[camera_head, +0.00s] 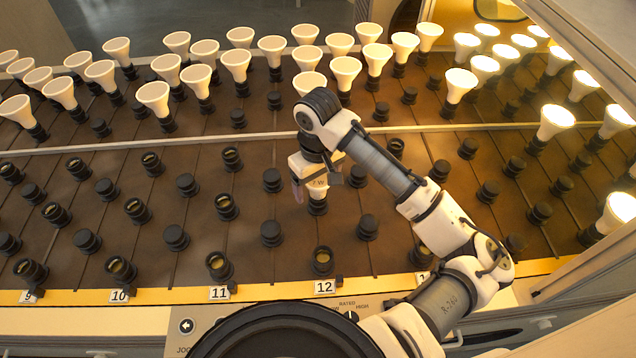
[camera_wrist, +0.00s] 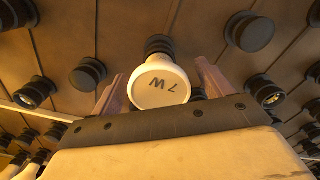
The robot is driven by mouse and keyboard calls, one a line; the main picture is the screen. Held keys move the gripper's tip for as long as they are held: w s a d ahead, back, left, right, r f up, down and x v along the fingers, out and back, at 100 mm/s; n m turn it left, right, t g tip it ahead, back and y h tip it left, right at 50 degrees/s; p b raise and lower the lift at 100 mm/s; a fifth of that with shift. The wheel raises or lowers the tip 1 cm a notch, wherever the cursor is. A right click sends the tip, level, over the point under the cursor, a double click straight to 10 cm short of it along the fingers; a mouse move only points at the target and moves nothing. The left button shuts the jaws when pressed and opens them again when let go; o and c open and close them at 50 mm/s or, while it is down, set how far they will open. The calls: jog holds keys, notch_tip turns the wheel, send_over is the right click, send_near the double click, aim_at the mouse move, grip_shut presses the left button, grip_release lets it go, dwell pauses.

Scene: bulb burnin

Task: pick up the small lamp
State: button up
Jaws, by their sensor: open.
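The small lamp (camera_wrist: 160,84) has a pale round face marked "7W" and sits upright in a black socket in the wrist view. In the head view the lamp (camera_head: 317,196) shows partly below my gripper, above the row marked 12, and its upper part is partly hidden. My gripper (camera_head: 316,184) is open. In the wrist view the two fingers of my gripper (camera_wrist: 161,75) stand on either side of the lamp, with a gap visible on each side. The lamp is unlit.
Black sockets, several of them empty and others capped, surround the lamp on the brown sloped rack (camera_head: 270,205). Larger cone lamps (camera_head: 236,62) stand in rows behind the pale rail (camera_head: 200,138). Lit lamps (camera_head: 556,120) stand at the right.

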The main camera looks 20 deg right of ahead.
jog(key=shift+f, duration=0.1)
jog(key=shift+c, duration=0.5)
jog(key=c, duration=0.9)
jog(key=shift+c, duration=0.4)
